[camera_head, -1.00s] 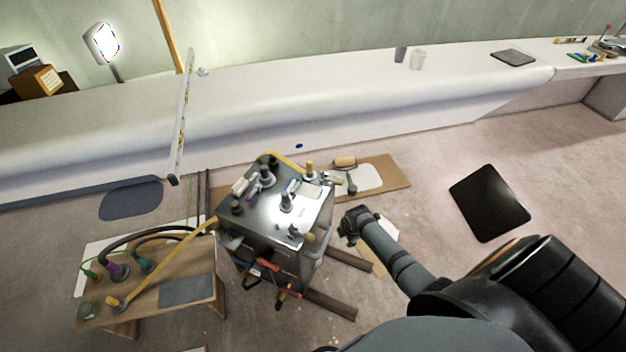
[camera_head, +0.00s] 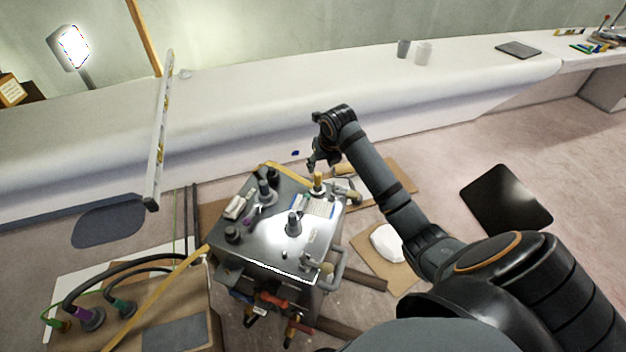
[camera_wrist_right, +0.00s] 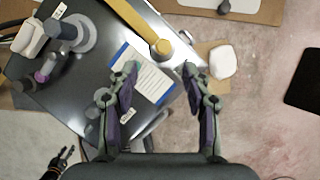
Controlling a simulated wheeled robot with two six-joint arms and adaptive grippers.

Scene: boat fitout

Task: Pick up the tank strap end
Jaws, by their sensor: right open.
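The tank (camera_head: 270,258) is a dark metal box with a shiny top. A yellow strap (camera_wrist_right: 133,25) comes across its back edge, and its yellow end (camera_wrist_right: 161,48) shows in the wrist view, just beyond my right gripper's fingertips. In the head view the strap end looks like a yellow stub (camera_head: 318,180) near the back right corner of the tank. My right gripper (camera_head: 316,160) is above and just behind it. In the wrist view my right gripper (camera_wrist_right: 160,72) is open, with nothing between its fingers. What looks like my left gripper (camera_wrist_right: 60,162) shows small at the lower left.
Several fittings (camera_head: 294,222) and a blue-and-white card (camera_head: 317,206) are on the tank top. A low wooden table (camera_head: 170,310) with hoses stands at left. A white bench (camera_head: 250,110) runs along the back. Open floor with a black mat (camera_head: 505,198) lies right.

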